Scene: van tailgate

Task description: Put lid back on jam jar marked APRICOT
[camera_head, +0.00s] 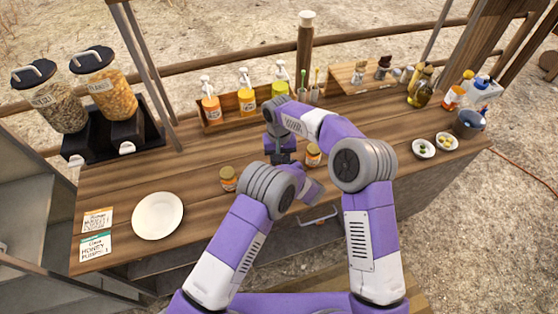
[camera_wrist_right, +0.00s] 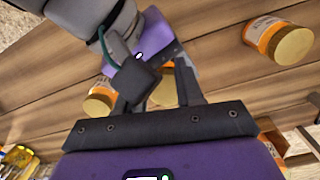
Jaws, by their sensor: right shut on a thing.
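My right gripper (camera_head: 283,159) points down over the middle of the counter. In the right wrist view its fingers (camera_wrist_right: 160,85) stand apart around a gold and orange piece (camera_wrist_right: 166,88), which I take to be the lid, with part of a jar; most of it is hidden. My left arm reaches in close by; its dark and purple end shows beside the right fingers, and its fingertips are hidden. One jam jar (camera_head: 229,178) with a gold lid stands left of the grippers, another (camera_head: 313,155) to the right. I cannot read APRICOT on any label.
A white plate (camera_head: 158,215) and two label cards (camera_head: 97,235) lie at the left of the counter. Dispensers (camera_head: 107,82) stand back left, small bowls (camera_head: 424,148) at right. The counter between plate and left jar is clear.

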